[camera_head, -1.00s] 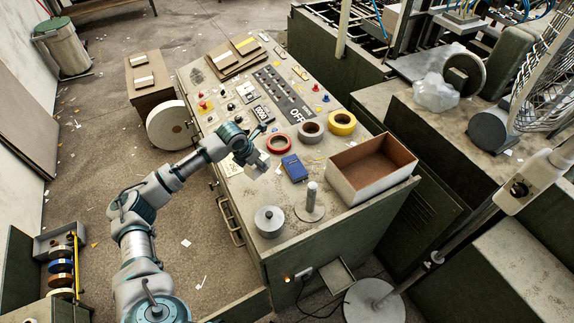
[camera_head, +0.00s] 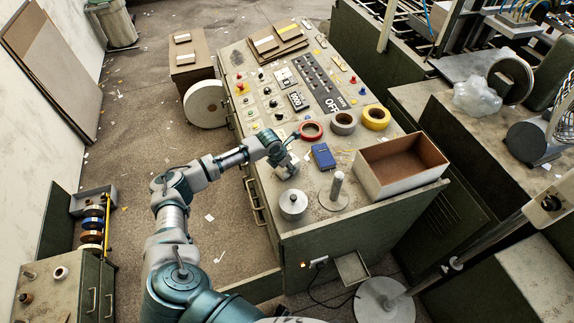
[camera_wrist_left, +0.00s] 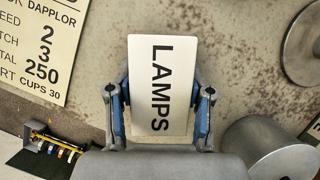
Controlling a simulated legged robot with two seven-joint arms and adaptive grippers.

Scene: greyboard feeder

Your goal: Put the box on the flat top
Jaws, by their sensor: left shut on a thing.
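A white box marked LAMPS (camera_wrist_left: 163,85) is between the two fingers of my left gripper (camera_wrist_left: 160,112), which is shut on it. In the head view my left gripper (camera_head: 287,170) is over the left part of the cabinet's worn flat top (camera_head: 312,222), just behind a round metal weight (camera_head: 293,204). The box is small and partly hidden there. The flat top also shows beneath the box in the wrist view (camera_wrist_left: 240,62). I cannot tell whether the box touches it. My right gripper is not in view.
A blue box (camera_head: 323,156), a metal post on a disc (camera_head: 334,192) and an open brown-lined tray (camera_head: 400,180) stand to the right. A control panel (camera_head: 300,85) fills the back.

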